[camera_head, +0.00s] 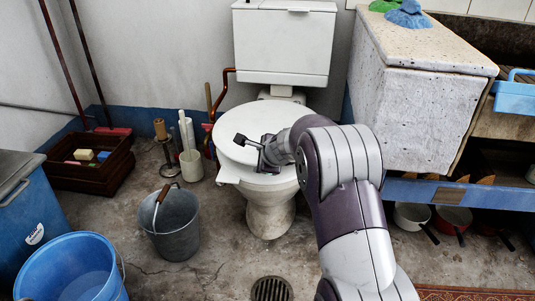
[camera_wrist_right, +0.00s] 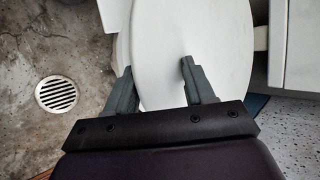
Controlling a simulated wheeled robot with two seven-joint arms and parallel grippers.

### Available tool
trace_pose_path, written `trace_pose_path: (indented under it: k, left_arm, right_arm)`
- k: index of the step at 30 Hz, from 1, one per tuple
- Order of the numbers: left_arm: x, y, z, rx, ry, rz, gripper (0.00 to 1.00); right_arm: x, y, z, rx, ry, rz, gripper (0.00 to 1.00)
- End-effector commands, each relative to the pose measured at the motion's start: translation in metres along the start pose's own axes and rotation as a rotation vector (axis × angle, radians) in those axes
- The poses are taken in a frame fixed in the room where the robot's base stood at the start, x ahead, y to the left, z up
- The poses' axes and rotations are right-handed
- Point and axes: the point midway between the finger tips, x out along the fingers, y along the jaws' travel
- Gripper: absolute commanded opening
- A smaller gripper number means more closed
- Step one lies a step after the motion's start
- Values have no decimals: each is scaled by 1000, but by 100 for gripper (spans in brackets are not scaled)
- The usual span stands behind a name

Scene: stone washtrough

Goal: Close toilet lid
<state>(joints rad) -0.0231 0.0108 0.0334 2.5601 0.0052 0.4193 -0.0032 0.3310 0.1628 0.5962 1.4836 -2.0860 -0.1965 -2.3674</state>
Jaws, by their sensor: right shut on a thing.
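The white toilet (camera_head: 270,215) stands against the back wall below its cistern (camera_head: 284,45). Its lid (camera_head: 235,115) is down over the bowl, flat or nearly flat; I cannot tell whether it rests fully on the seat (camera_head: 232,174). My right gripper (camera_head: 252,144) is at the lid's front part, shut on its edge. In the right wrist view, the gripper (camera_wrist_right: 157,72) has one finger over the white lid (camera_wrist_right: 205,35) and the other by its edge. My forearm hides part of the lid's right side. My left gripper is not in view.
A stone washtrough (camera_head: 415,110) stands close on the right. A metal bucket (camera_head: 172,222), a blue tub (camera_head: 75,270) and a wooden crate (camera_head: 110,172) are on the left. A floor drain (camera_head: 271,289) lies in front. Bare floor lies between bucket and toilet.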

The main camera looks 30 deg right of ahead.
Motion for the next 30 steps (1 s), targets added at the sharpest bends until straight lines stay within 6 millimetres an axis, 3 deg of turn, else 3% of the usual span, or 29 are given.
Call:
trace_pose_path:
  k: [1, 6, 12, 17, 30]
  left_arm:
    - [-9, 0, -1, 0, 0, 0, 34]
    - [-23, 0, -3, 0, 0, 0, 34]
    - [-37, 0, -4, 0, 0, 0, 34]
    - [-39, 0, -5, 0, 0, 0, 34]
    - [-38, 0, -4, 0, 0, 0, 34]
  right_arm:
    - [-15, -5, 0, 2, 3, -4, 42]
    - [-54, -4, 1, 1, 2, -2, 42]
    - [-91, -2, 1, 1, 0, 3, 42]
    - [-99, 1, 0, 1, 0, 6, 42]
    - [-98, 2, 1, 1, -2, 7, 42]
